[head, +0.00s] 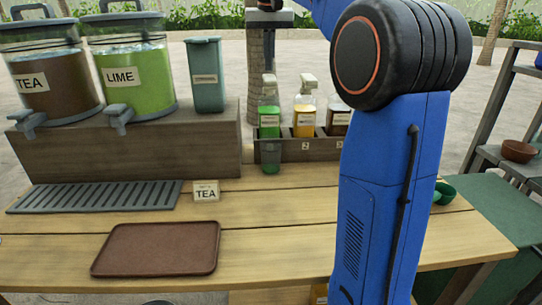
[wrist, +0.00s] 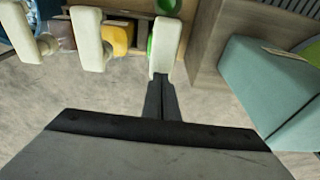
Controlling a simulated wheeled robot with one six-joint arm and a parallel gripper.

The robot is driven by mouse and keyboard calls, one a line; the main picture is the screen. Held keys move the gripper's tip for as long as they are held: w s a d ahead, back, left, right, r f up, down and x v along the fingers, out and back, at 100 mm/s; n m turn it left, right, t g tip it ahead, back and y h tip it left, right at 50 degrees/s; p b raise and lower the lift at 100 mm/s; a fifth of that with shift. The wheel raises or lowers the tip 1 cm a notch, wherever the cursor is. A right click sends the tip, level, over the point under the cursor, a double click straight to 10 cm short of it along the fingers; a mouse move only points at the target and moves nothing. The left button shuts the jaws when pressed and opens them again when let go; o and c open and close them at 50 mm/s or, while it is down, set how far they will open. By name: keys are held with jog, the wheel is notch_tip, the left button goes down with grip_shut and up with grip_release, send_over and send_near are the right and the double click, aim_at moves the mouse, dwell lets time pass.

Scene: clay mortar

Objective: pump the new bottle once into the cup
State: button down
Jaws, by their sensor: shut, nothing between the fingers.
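Pump bottles with pale pump heads stand in a dark wooden rack: a green one (head: 269,118), a yellow one (head: 305,118) and a dark one (head: 338,115) partly hidden by my arm. I cannot tell which is the new bottle. A clear cup (head: 270,157) with green in its bottom stands in front of the rack, below the green bottle. In the wrist view, my gripper (wrist: 161,82) is shut and empty, its fingertips at the green bottle's pump head (wrist: 165,47). Whether they touch it is unclear.
Tea (head: 55,82) and lime (head: 135,78) dispensers and a teal bin (head: 206,75) stand on a wooden riser at left. A brown tray (head: 157,249), a drip grate (head: 95,197) and a TEA card (head: 206,191) lie on the table. The front middle is clear.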

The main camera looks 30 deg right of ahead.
dwell(0.4)
notch_tip(320, 180, up, 6)
dwell(0.7)
dwell(0.4)
